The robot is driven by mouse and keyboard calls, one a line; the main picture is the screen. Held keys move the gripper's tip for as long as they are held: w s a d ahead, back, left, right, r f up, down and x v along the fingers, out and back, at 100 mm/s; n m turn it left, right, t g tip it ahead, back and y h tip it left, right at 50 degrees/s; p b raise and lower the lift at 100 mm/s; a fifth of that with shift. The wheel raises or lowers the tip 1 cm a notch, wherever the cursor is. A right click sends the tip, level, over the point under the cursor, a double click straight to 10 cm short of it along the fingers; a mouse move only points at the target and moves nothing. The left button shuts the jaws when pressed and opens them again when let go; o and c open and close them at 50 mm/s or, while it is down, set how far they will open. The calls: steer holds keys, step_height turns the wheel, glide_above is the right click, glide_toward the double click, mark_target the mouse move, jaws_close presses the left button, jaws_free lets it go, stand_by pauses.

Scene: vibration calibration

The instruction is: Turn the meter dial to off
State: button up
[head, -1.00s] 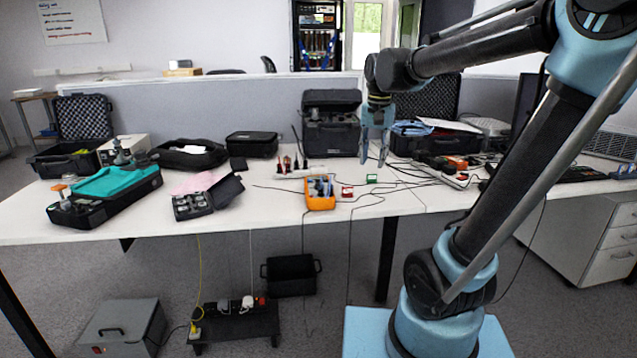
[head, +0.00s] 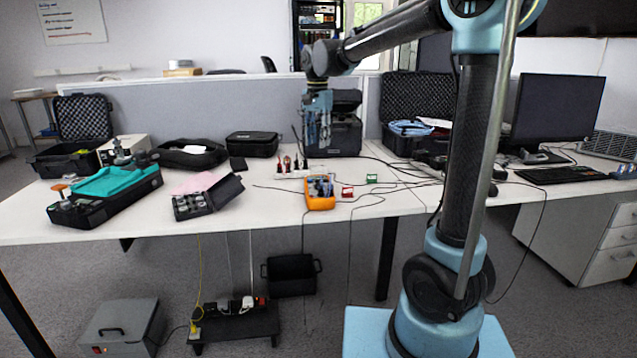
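The meter is an orange handheld unit (head: 320,203) lying on the white table near its front edge. Its dial is too small to make out, and so is the dial's setting. My gripper (head: 318,146) hangs fingers down above and behind the meter in the picture, in front of the black open case. It appears clear of the meter. Its two blue-grey fingers look close together, but I cannot tell whether there is a gap between them. I see nothing held in it.
A red block (head: 347,192) and a green block (head: 372,179) sit right of the meter, among thin black cables. An open black box (head: 226,190) lies to its left. A black case (head: 346,140) stands behind. Bare table (head: 270,212) lies left of the meter.

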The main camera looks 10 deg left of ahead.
mark_target(318, 183)
step_height(318, 183, down, 15)
steer(key=shift+f, duration=0.2)
stand_by(0.3)
steer(key=c, duration=0.7)
